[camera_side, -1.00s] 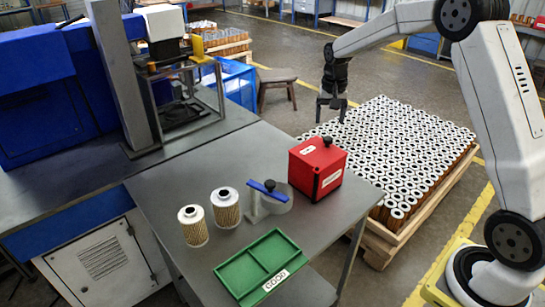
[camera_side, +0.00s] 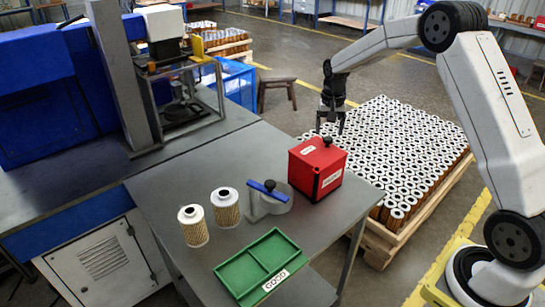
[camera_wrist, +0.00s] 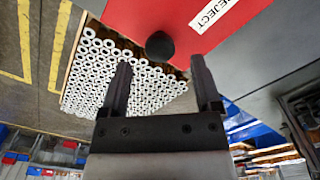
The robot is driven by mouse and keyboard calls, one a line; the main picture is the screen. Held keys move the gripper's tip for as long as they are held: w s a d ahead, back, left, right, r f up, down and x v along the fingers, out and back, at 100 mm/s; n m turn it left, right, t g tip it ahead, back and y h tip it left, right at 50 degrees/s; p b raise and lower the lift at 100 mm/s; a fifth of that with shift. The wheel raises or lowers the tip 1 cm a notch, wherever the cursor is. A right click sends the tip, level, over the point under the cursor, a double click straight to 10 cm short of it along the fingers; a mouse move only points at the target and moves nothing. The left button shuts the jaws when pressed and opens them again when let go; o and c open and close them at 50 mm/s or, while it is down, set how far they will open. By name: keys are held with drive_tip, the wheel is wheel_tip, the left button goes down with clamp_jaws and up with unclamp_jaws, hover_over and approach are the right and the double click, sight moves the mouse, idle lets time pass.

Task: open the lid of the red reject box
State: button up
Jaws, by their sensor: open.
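The red reject box (camera_side: 316,168) stands on the grey table near its right edge, with its lid shut and a black knob (camera_side: 327,141) on top. In the wrist view the box's red top (camera_wrist: 190,14) carries a REJECT label, and the round black knob (camera_wrist: 160,45) lies just past the fingertips, lined up with the gap between them. My gripper (camera_side: 330,128) is open and empty, pointing down above the knob. It also shows in the wrist view (camera_wrist: 160,66), with the fingers apart and the knob not gripped.
Two filter cartridges, one nearer (camera_side: 193,226) and one farther (camera_side: 225,207), stand further left. A green GOOD tray (camera_side: 262,266) lies in front. A pallet of cartridges (camera_side: 405,150) stands behind the table.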

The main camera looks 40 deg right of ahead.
sight(319, 148)
drive_tip(key=shift+f, duration=1.5)
clamp_jaws()
drive_tip(key=shift+r, duration=0.1)
